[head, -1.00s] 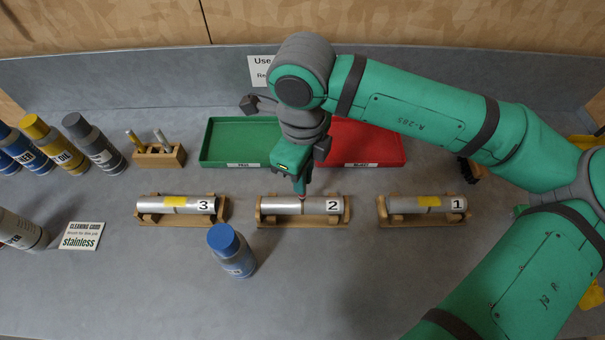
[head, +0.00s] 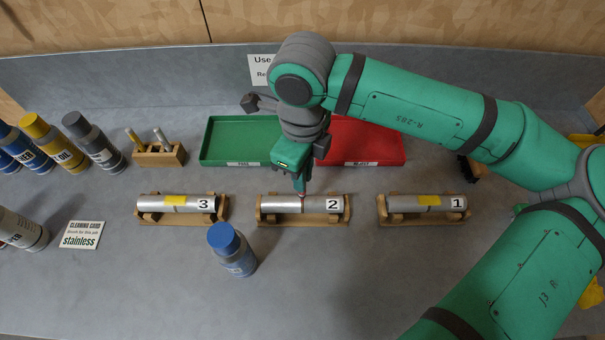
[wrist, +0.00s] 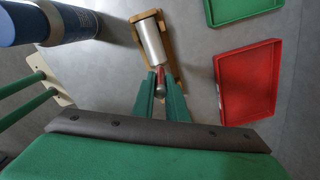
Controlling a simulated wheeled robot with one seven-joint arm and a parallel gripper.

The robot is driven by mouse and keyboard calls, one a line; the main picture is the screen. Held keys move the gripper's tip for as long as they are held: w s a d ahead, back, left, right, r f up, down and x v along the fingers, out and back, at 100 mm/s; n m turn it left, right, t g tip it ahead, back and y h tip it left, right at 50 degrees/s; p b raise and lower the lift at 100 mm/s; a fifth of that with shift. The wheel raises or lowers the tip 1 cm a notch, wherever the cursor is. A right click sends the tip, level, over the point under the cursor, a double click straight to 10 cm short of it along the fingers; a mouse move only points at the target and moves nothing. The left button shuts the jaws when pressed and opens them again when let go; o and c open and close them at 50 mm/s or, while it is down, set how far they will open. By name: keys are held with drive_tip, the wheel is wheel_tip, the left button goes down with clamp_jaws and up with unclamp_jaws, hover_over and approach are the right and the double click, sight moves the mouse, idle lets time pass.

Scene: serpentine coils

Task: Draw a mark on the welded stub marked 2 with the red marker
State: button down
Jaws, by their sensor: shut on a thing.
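The stub marked 2 (head: 283,204) is a silver tube lying in a wooden cradle (head: 268,219) at the middle of the bench. It also shows in the wrist view (wrist: 152,42). My gripper (head: 300,178) is above it, pointing down. In the wrist view its green fingers (wrist: 160,90) are shut on the red marker (wrist: 161,76), which points down at the stub. In the head view the red tip (head: 301,194) is at the stub's top, near its middle. I cannot tell whether it touches. No mark can be made out on the stub.
Stubs marked 3 (head: 190,204) and 1 (head: 405,204), each with a yellow patch, lie either side. Behind are a green tray (head: 225,150) and a red tray (head: 385,150). A blue-capped bottle (head: 238,262) stands in front.

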drive_tip(key=shift+w, duration=0.15)
drive_tip(key=shift+r, duration=3)
